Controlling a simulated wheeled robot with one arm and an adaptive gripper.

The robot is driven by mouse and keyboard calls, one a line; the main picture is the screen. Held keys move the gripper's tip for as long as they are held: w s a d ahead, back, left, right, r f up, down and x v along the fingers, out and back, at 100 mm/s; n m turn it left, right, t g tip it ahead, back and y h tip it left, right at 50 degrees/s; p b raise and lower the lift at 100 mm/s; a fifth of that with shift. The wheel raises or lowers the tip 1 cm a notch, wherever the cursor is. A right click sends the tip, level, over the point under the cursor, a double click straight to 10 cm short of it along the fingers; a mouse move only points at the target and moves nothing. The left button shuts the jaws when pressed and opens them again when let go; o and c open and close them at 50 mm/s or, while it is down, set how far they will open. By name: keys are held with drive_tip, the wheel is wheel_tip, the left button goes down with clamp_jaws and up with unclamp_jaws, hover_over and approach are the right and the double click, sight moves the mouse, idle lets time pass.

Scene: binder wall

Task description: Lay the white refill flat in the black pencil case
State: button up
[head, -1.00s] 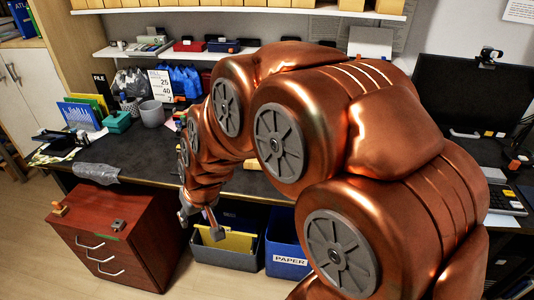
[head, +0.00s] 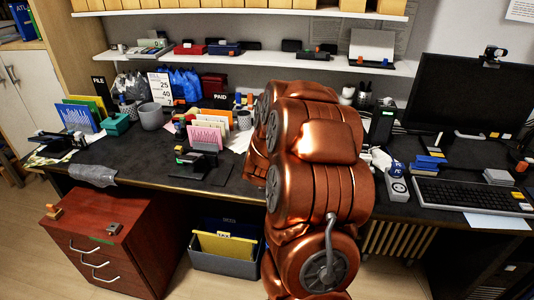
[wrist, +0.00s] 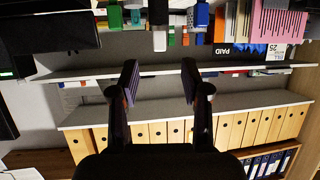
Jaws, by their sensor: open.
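My gripper (wrist: 159,66) is open and empty in the wrist view, with its two dark fingers spread apart in front of the shelves. In the head view my own arm hides it. A small black case (head: 291,45) lies on the wall shelf, beside another dark case (head: 318,53). I cannot tell whether either is the black pencil case. I cannot pick out the white refill in either view; it is hidden or too small to tell.
The wall shelf (head: 260,58) also bears a red case (head: 190,48) and a blue case (head: 223,47). Pink files (head: 205,135), a grey cup (head: 151,116) and a monitor (head: 466,85) crowd the dark desk (head: 130,150). A keyboard (head: 470,195) lies at the right.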

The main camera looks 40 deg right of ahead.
drive_tip(key=shift+p+x, duration=0.6)
drive_tip(key=shift+x, duration=3.35)
drive_tip(key=shift+r, duration=0.15)
drive_tip(key=c, duration=0.9)
